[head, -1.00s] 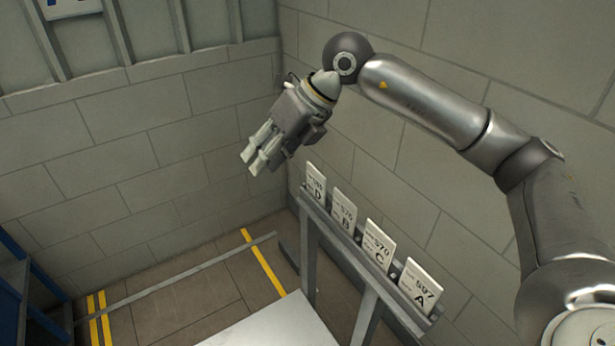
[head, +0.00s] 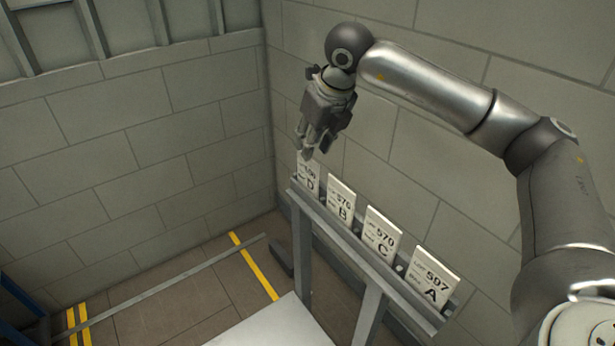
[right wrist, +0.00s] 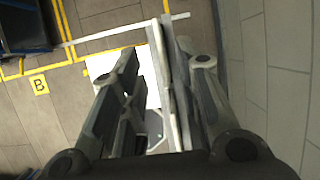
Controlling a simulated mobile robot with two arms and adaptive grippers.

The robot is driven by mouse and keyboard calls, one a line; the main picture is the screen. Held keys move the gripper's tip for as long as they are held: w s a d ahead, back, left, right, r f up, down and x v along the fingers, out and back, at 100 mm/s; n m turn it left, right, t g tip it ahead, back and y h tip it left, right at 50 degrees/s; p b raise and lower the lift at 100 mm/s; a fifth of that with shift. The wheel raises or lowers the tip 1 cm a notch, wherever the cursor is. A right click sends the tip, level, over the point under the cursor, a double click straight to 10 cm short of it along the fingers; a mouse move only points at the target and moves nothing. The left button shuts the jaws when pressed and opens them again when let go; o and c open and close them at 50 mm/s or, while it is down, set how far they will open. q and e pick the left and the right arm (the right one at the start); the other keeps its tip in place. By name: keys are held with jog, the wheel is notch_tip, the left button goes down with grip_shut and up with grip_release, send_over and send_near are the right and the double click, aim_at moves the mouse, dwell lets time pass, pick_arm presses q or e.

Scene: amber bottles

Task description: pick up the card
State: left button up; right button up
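White cards stand upright in a row on a narrow rail (head: 345,240) along the right wall. They are marked D (head: 309,180), B (head: 341,203), C (head: 381,234) and A (head: 434,281). My right gripper (head: 307,150) points down just above card D at the far left end of the row and hides part of its top edge. In the right wrist view the fingers (right wrist: 158,55) are apart, with the rail and thin pale edges seen from above between them. I cannot tell whether a finger touches the card. My left gripper is out of view.
The grey block wall (head: 440,150) rises close behind the rail. A white tabletop (head: 275,325) lies in front of the rail at the bottom. Yellow lines (head: 255,266) mark the floor, and a blue frame (head: 15,300) stands at the left edge.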

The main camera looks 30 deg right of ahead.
aim_at(308, 172)
jog(key=shift+w+f, duration=0.15)
jog(key=shift+f, duration=0.35)
jog(key=shift+f+p, duration=0.25)
jog(key=shift+p, duration=0.25)
jog(key=p+x, duration=0.2)
jog(key=x, duration=0.2)
jog(key=shift+d+f, duration=0.1)
jog(key=shift+w+f, duration=0.15)
jog(key=shift+f, duration=0.15)
grip_shut()
